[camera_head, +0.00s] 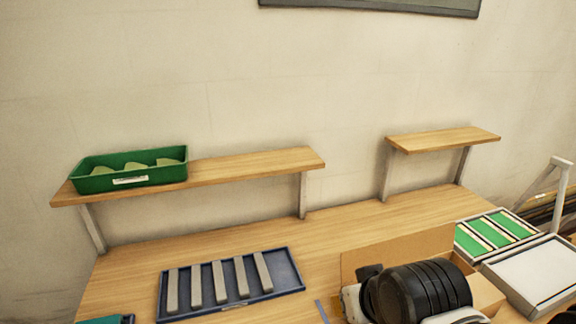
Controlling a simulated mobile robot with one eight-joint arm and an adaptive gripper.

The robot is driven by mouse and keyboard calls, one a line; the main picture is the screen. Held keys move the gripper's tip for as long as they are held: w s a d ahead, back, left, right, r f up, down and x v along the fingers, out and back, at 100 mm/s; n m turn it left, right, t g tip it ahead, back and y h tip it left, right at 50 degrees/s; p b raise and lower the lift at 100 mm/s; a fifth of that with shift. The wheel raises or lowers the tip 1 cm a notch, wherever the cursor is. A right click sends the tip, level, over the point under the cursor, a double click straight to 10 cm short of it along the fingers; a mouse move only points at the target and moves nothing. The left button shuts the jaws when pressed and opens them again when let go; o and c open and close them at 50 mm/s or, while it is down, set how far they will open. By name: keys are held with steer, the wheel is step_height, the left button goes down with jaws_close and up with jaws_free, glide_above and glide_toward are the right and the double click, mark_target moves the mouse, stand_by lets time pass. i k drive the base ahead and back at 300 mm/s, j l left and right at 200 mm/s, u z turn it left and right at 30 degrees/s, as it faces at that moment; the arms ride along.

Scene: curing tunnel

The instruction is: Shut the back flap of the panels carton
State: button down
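A brown cardboard carton (486,296) stands on the wooden bench at the lower right, mostly hidden behind my arm. Its back flap (400,251) stands up, leaning, along the carton's far side. The inside of the carton and its other flaps are hidden or cut off by the bottom edge. A black ribbed part of my arm, with white parts beside it, covers the carton's front and middle. My gripper's fingers do not show, so I cannot see where they are relative to the flap.
A blue tray (288,277) with several grey bars lies left of the carton. A tray with green panels (496,232) and a tray with a white sheet (535,273) are close on the right. Shelves (250,163) (445,138) run behind; a green bin (130,184) sits on the left one.

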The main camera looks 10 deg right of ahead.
mark_target(415, 247)
steer(key=z, duration=1)
